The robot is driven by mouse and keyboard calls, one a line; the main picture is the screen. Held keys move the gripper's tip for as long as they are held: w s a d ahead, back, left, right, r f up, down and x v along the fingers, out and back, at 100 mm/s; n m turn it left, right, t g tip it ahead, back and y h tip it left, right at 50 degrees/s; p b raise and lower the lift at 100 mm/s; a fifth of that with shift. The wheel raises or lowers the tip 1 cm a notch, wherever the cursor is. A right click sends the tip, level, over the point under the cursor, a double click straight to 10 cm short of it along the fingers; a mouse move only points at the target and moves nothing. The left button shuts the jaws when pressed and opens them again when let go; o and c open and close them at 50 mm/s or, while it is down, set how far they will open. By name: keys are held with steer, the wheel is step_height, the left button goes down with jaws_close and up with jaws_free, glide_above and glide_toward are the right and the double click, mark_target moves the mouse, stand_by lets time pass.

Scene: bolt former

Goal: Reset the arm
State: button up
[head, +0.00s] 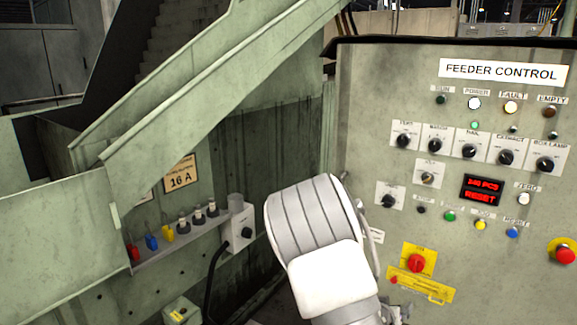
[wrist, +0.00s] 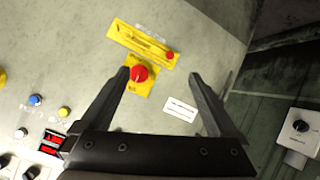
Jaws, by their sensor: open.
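My arm (head: 320,240) is raised in front of the feeder control panel (head: 390,110) in the head view, and its white links hide the panel's lower left part. In the wrist view my gripper (wrist: 160,76) is open, with nothing between its two dark fingers. It faces the panel's lower part. A red rotary knob (wrist: 139,73) on a yellow plate shows just inside the left fingertip, and I cannot tell how far behind the fingers it is. The same red knob (head: 416,263) is right of my arm in the head view.
The panel carries several knobs, lamps, a red display (head: 482,190) reading "RESET", and a red emergency button (head: 565,255) at lower right. Left stand a green stair-like chute (head: 200,80) and a ledge with coloured items (head: 180,240). A grey box with a black knob (wrist: 300,127) is at right.

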steer(key=s+a+r+g+y, duration=0.1)
steer(key=s+a+r+y, duration=0.35)
steer(key=a+r, duration=0.2)
steer(key=s+a+r+g+y, duration=0.1)
steer(key=s+a+r+y, duration=0.2)
steer(key=s+a+r, duration=0.35)
steer(key=s+r+n+g, duration=0.2)
steer(key=s+r, duration=0.9)
steer(key=s, duration=0.5)
step_height(320, 180, up, 21)
steer(key=s+p, duration=0.1)
steer(key=p, duration=1.9)
steer(key=shift+d+p, duration=0.25)
steer(key=shift+p, duration=0.15)
steer(key=shift+d+f, duration=0.15)
